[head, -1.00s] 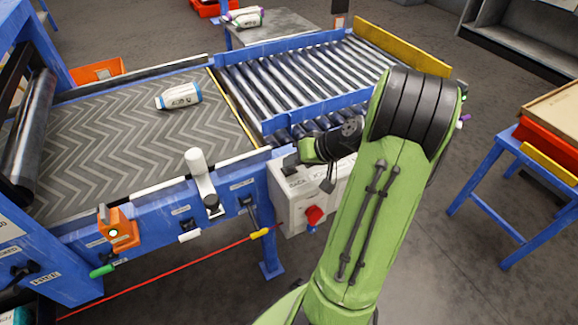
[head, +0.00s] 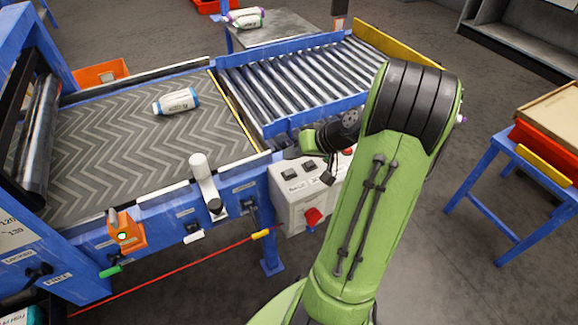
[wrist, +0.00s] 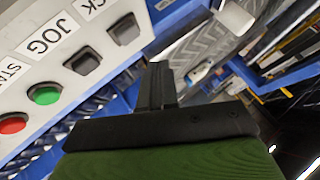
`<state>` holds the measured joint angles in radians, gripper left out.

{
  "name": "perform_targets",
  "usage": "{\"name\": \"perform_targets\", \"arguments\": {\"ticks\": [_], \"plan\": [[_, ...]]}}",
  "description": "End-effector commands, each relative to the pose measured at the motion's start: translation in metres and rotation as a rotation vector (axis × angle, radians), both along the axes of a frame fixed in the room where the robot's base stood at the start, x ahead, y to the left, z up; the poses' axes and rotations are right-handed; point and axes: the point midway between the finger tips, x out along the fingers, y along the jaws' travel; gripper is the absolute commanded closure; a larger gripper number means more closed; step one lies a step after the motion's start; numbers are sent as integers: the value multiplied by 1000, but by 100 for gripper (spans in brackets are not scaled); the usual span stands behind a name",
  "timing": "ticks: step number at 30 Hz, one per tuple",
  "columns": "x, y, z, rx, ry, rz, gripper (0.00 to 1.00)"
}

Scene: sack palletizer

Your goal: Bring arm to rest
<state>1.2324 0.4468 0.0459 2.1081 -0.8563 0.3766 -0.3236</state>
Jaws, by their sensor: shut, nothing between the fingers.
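My gripper shows in the head view (head: 288,146) beside the roller conveyor's near corner, just above the control box (head: 295,208). In the wrist view, its black fingers (wrist: 157,84) are together with nothing between them. They appear apart from the control panel (wrist: 62,60), which carries a red button (wrist: 12,123), a green button (wrist: 44,94) and two black buttons. My arm is bent, with its green link rising from the bottom of the head view. The wrist is partly hidden behind the arm's elbow.
A white sack (head: 176,101) lies on the chevron belt (head: 110,150). The roller conveyor (head: 290,80) has blue side rails. A blue stand (head: 492,185) with a red tray is at right. Grey floor between is clear.

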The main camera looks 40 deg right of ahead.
Motion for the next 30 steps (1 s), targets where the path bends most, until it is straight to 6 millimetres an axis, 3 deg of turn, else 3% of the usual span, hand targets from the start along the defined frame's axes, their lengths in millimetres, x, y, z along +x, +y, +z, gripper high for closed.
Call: {"name": "perform_targets", "arguments": {"ticks": [6, 23, 26, 30], "plan": [[0, 0, 23, 1, 1, 0, 100], [1, 3, 24, -4, 4, 7, 100], [7, 30, 46, -48, 48, 66, 100], [3, 107, 105, -192, 171, 199, 100]]}}
